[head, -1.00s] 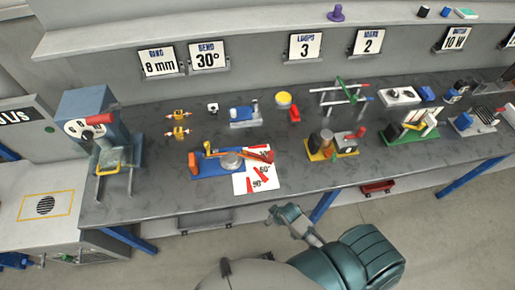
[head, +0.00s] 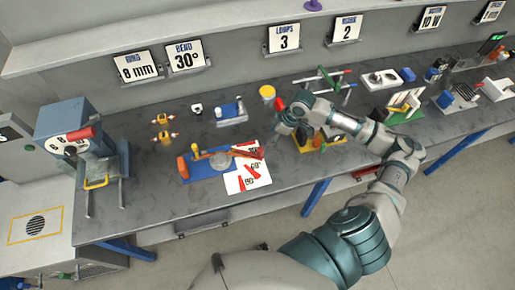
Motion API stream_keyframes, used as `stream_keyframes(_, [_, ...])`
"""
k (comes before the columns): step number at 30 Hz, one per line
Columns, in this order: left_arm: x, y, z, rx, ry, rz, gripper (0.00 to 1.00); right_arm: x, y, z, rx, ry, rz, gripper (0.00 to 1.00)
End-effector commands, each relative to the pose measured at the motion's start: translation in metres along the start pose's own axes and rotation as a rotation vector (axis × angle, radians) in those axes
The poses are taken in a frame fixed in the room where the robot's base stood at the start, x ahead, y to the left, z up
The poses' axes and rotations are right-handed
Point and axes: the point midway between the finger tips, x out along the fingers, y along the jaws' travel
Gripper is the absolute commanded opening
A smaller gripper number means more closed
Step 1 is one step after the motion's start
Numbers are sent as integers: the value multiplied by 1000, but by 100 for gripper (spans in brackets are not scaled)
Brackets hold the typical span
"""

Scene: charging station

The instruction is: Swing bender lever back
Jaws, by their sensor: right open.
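The bender (head: 205,165) sits on the bench left of centre in the head view. It has a blue base, an orange block at its left and a grey round disc (head: 221,160). Its orange-red lever (head: 247,153) reaches right from the disc, across the top of a white angle card (head: 247,179) with red marks. My right gripper (head: 284,122) is open, above the bench to the right of the lever and apart from it. Its fingers are small and partly hidden by the wrist. My left gripper is out of view.
A blue press (head: 70,125) with a red handle stands at the far left. A yellow cup (head: 267,92) and a blue-and-grey fixture (head: 230,112) lie behind the bender. My right arm partly covers a yellow-based device (head: 306,147). The bench front before the bender is clear.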

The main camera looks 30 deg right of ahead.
Motion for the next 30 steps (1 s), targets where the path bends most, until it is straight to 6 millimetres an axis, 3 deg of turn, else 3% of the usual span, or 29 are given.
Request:
stream_keyframes(3, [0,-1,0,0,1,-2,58,-19,12,3,18,4,3,55])
stream_keyframes(7, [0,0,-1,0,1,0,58,-10,12,2,22,5,-3,55])
stream_keyframes(16, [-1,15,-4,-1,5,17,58,54,10,0,22,4,-2,55])
stream_keyframes(24, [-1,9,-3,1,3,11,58,116,11,0,21,3,0,55])
stream_keyframes(30, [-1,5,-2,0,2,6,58,144,12,1,21,5,0,55])
